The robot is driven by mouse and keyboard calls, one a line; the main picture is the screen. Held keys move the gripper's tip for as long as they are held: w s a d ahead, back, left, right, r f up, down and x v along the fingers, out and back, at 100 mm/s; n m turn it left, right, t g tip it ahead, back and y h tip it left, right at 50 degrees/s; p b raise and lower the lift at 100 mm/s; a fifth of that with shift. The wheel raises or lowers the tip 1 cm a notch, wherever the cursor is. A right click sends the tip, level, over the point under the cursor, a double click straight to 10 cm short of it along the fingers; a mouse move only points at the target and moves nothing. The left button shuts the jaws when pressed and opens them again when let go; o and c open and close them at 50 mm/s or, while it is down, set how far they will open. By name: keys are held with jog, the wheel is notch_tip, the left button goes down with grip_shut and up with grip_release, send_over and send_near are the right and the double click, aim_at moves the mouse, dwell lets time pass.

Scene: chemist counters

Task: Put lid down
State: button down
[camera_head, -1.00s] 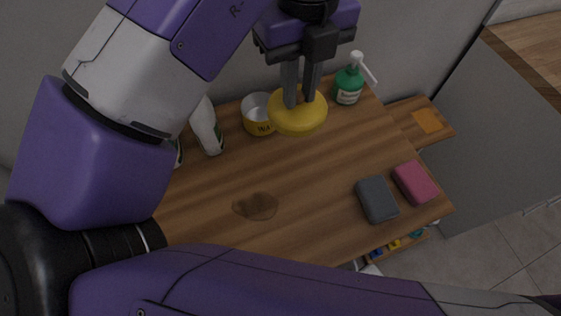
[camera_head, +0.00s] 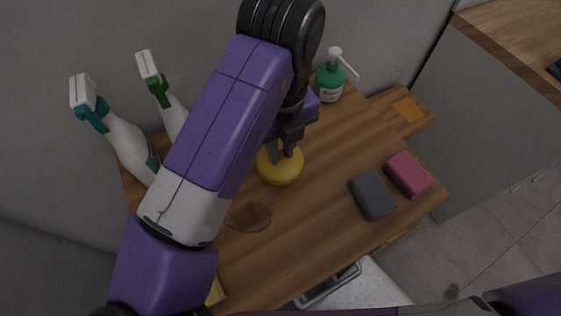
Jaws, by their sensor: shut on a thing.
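A round yellow lid (camera_head: 281,170) is in the middle of the wooden counter in the head view. My gripper (camera_head: 285,153) is shut on it from above, with both fingers at its top. The lid is low over the counter; whether it touches the wood I cannot tell. The open yellow tin seen earlier is hidden behind my arm.
A green pump bottle (camera_head: 329,82) stands at the back right. A grey sponge (camera_head: 372,195) and a pink sponge (camera_head: 408,174) lie at right. White spray bottles (camera_head: 128,141) stand at back left. A brown stain (camera_head: 249,216) marks the counter (camera_head: 310,225). The wood between lid and sponges is free.

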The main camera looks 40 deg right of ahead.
aim_at(281, 164)
jog(key=shift+f, duration=2.85)
jog(key=shift+f+b, duration=0.2)
jog(key=shift+b, duration=0.15)
jog(key=c, duration=1.3)
grip_release()
jog(key=shift+r, duration=0.15)
notch_tip(281, 164, up, 12)
jog(key=shift+r+p, duration=0.1)
jog(key=shift+p, duration=0.55)
